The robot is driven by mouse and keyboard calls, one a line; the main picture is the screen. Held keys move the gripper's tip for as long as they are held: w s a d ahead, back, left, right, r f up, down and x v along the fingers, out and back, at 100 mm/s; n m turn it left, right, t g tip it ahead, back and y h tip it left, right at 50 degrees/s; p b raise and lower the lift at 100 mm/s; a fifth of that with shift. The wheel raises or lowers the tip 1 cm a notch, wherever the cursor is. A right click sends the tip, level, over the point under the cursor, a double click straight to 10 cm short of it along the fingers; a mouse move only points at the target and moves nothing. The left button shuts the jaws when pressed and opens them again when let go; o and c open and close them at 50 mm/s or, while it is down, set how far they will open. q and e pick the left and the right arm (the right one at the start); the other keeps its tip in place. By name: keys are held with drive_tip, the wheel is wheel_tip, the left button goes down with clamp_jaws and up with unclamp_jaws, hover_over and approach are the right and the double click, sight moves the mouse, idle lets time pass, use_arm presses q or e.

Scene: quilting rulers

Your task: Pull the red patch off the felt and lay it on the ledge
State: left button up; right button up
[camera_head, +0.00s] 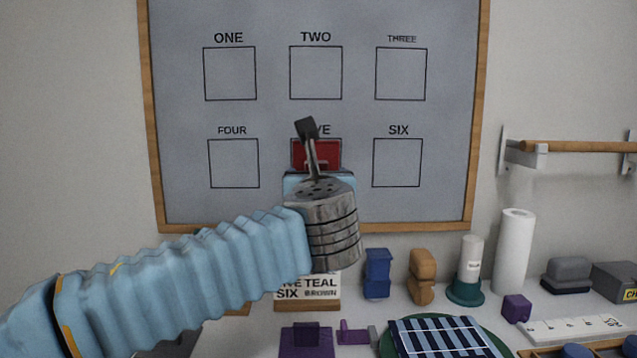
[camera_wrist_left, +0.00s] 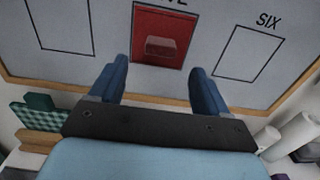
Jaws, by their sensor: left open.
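The red patch (camera_head: 329,152) is on the grey felt board (camera_head: 270,120), in the square under FIVE. In the left wrist view the patch (camera_wrist_left: 150,20) lies flat, with a raised red block (camera_wrist_left: 162,47) on its face. My left gripper (camera_wrist_left: 158,75) is open, its two blue fingers apart and pointing at the board, one each side of the block's line. I see no contact with the block. In the head view my left wrist hides the fingers and part of the patch. A wooden ledge (camera_wrist_left: 38,141) shows at lower left in the wrist view. My right gripper is out of view.
A green checkered piece (camera_wrist_left: 45,118) is by the ledge. The other felt squares are empty. A wooden rail (camera_head: 580,147) on brackets is at right. The table below holds a white roll (camera_head: 514,250), a blue block (camera_head: 377,272), an orange-brown block (camera_head: 422,275) and a striped cloth (camera_head: 440,337).

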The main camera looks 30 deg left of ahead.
use_arm(q)
drive_tip(key=x, duration=0.7)
drive_tip(key=shift+w+p, duration=0.1)
drive_tip(key=shift+p, duration=0.25)
drive_tip(key=c, duration=1.2)
drive_tip(key=shift+v, duration=1.45)
drive_tip(key=v, duration=0.4)
